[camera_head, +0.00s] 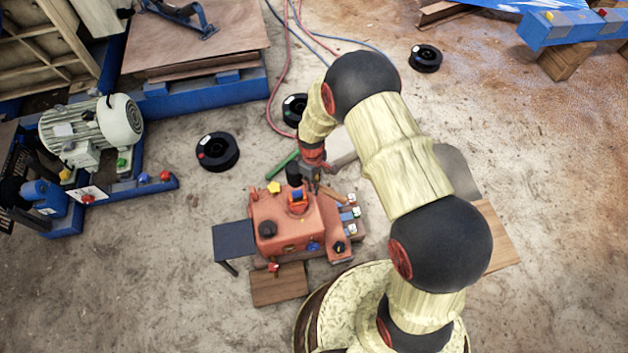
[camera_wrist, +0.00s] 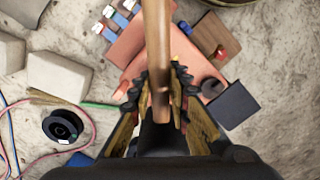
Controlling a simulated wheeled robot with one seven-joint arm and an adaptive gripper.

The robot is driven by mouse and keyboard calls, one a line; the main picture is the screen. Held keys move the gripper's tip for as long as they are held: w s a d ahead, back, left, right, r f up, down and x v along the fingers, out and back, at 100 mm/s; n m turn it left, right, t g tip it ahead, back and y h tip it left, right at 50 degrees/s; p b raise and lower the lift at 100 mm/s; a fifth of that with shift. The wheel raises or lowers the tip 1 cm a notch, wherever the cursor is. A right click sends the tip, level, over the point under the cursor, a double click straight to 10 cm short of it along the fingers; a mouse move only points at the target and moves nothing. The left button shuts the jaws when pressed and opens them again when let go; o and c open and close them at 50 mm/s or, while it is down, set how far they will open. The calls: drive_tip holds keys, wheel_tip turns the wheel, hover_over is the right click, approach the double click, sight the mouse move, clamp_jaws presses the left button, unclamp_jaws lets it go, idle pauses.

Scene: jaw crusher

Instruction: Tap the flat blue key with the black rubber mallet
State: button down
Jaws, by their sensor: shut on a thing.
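My gripper (camera_head: 311,172) is above the back edge of a red machine (camera_head: 280,222). Its jaws (camera_wrist: 160,88) are shut on the mallet's wooden handle (camera_wrist: 157,45), which runs up out of the wrist view; part of the handle (camera_head: 330,194) also shows in the head view. A black piece (camera_head: 293,173) beside the gripper looks like the mallet's rubber head. Several small blue keys (camera_head: 346,215) with white tags sit in a row on the machine's right side; they are at the upper left in the wrist view (camera_wrist: 120,20). I cannot tell which one is the flat key. The mallet is apart from them.
A dark plate (camera_head: 235,240) juts from the machine's left. A wooden block (camera_head: 279,285) lies in front. Black spools (camera_head: 217,152) and red and blue hoses (camera_head: 283,60) lie on the floor behind. A grey motor (camera_head: 90,130) stands at the left. Floor between motor and machine is clear.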

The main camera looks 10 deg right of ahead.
wheel_tip(320, 180, down, 10)
drive_tip(key=r+b, duration=0.1)
drive_tip(key=b, duration=0.3)
drive_tip(key=shift+w+r+p, duration=0.1)
drive_tip(key=shift+r+p, duration=2)
drive_tip(key=shift+r, duration=0.65)
drive_tip(key=shift+r, duration=0.1)
